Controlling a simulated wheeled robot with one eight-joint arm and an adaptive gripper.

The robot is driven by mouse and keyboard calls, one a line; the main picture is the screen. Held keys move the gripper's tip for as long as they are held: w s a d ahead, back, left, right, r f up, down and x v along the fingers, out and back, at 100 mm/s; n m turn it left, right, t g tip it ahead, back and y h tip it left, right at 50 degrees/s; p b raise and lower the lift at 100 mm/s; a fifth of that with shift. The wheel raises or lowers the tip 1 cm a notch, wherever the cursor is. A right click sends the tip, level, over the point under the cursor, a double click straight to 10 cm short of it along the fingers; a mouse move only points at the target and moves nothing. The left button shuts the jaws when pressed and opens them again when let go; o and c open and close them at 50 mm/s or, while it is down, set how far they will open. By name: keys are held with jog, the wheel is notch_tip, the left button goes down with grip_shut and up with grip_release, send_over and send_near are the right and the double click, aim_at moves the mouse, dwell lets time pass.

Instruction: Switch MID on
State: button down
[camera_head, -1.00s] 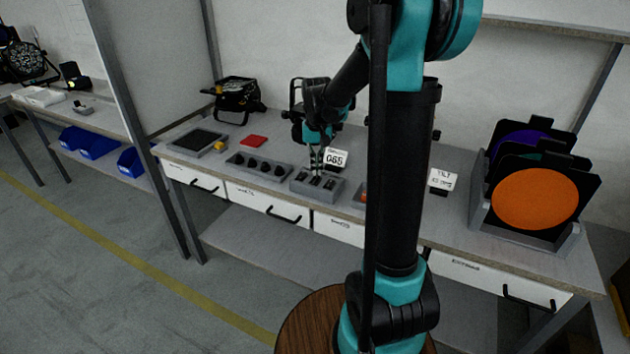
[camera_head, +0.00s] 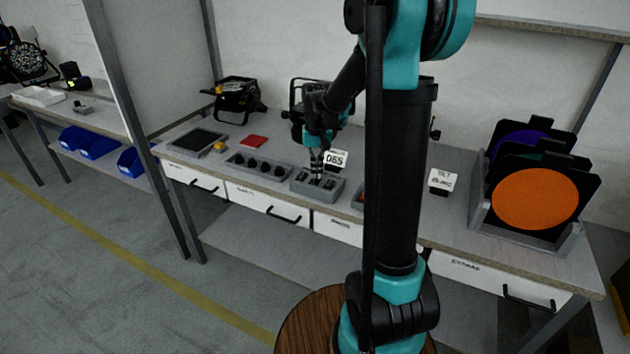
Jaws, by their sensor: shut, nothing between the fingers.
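A grey switch box (camera_head: 328,196) with several dark switches on its top sits near the front edge of the workbench. The lettering that would mark MID is too small to read. My gripper (camera_head: 317,178) is shut and empty, pointing down at the left to middle part of the box's top. Its fingertips are at or just above the switches; I cannot tell whether they touch. The fingers hide part of the switch row, and I cannot tell which way each switch is set.
A grey box with several black knobs (camera_head: 245,171) stands left of the switch box. A sign reading 065 (camera_head: 335,160) stands just behind the gripper.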

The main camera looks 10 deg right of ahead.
jog(key=shift+r, duration=3.45)
